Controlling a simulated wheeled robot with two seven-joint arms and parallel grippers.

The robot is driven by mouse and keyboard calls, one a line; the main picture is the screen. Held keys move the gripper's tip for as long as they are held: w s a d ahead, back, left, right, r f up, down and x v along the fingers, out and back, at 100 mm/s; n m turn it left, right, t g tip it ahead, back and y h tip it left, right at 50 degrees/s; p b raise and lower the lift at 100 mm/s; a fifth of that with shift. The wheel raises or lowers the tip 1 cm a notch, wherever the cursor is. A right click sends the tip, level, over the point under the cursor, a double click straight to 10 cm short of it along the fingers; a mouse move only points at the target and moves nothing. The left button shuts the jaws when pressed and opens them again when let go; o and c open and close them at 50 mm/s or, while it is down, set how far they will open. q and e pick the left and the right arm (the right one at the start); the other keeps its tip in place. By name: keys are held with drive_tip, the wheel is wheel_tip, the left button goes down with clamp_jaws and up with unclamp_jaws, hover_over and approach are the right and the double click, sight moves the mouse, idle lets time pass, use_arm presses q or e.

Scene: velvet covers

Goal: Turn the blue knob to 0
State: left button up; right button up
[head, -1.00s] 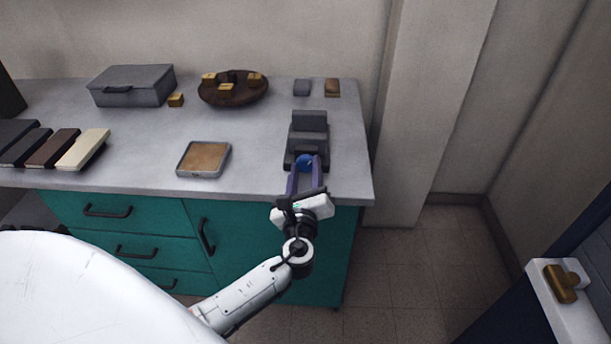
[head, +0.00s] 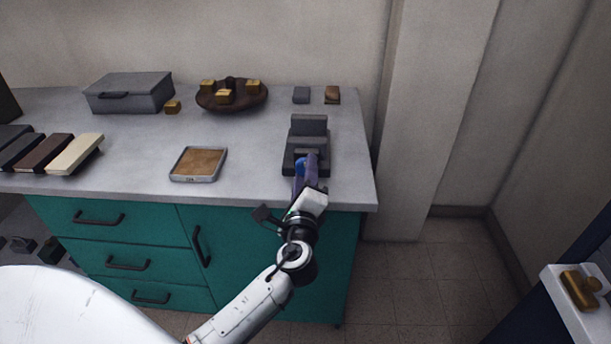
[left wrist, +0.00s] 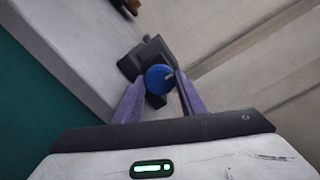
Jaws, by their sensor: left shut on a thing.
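The blue knob (head: 300,168) is on the front of a dark grey stepped device (head: 308,128) at the right end of the counter. My left gripper (head: 306,172) has its purple fingers shut on the knob, and in the head view it is rolled so one finger partly hides the knob. In the left wrist view the round blue knob (left wrist: 158,78) sits between the two fingertips (left wrist: 160,84), with a small pale mark on its right side. The device (left wrist: 146,56) shows behind it. No number is readable on it. My right gripper is not in view.
A cork-coloured tray (head: 198,164) lies left of the device. A grey box (head: 129,92), a round brown dish with yellow blocks (head: 232,97) and two small blocks stand behind. Books (head: 75,154) lie at the left. A wall column (head: 410,130) stands right of the counter.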

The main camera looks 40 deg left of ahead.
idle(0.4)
use_arm(q)
drive_tip(key=o, duration=1.1)
drive_tip(key=shift+c, duration=0.2)
